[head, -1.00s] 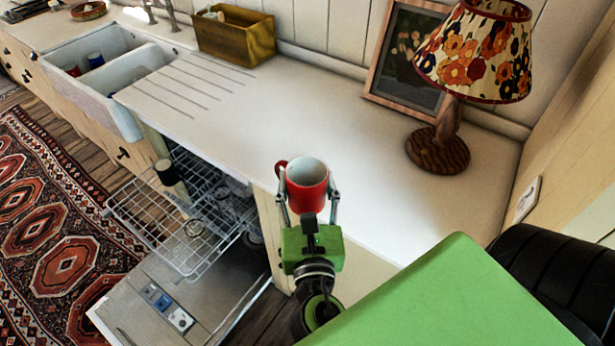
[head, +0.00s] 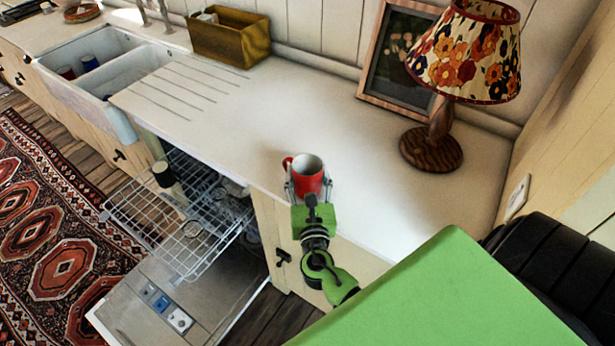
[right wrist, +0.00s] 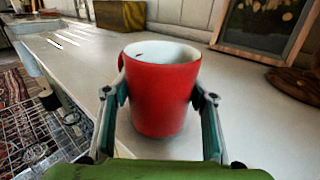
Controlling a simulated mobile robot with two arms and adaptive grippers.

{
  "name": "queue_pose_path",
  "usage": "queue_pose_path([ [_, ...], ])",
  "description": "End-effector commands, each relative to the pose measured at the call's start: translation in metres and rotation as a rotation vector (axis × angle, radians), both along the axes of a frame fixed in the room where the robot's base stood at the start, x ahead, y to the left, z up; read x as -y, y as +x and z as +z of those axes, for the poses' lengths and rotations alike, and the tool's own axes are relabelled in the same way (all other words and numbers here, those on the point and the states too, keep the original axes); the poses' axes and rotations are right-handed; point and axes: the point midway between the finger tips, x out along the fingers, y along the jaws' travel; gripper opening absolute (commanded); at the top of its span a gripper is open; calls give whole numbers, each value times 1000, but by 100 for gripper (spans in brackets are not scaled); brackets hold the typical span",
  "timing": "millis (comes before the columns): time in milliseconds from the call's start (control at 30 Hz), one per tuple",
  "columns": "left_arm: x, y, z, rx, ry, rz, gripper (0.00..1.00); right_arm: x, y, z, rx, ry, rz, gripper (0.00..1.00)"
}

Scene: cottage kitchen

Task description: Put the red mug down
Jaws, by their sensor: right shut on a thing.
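The red mug (head: 308,177) is upright at the front edge of the white countertop (head: 270,130), its handle to the left and its inside pale. My right gripper (head: 309,188) is shut on the mug, a finger on each side. In the right wrist view the mug (right wrist: 164,95) stands upright between the fingers of the gripper (right wrist: 160,105). Its base appears low over or on the counter; I cannot tell whether it touches. My left gripper is not in view.
A lamp (head: 437,140) and a framed picture (head: 400,60) stand at the back right. A wooden box (head: 230,42) and the sink (head: 110,65) are to the left. An open dishwasher rack (head: 150,220) lies below the counter. The counter's middle is clear.

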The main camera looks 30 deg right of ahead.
Motion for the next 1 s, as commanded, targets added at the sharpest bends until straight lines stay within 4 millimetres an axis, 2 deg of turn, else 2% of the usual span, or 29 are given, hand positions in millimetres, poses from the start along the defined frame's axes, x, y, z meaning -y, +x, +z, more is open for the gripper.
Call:
queue_pose_path([
  [100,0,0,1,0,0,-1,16,1,1,-7,4,-2,0,17],
  [500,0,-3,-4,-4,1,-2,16,0,0,-13,4,-2,-1,17],
  [533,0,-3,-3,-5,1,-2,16,0,0,-12,2,-1,-1,59],
  [567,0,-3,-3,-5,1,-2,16,0,0,-12,2,-1,-1,67],
  [1000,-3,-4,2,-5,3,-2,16,0,0,-6,2,0,-1,68],
])
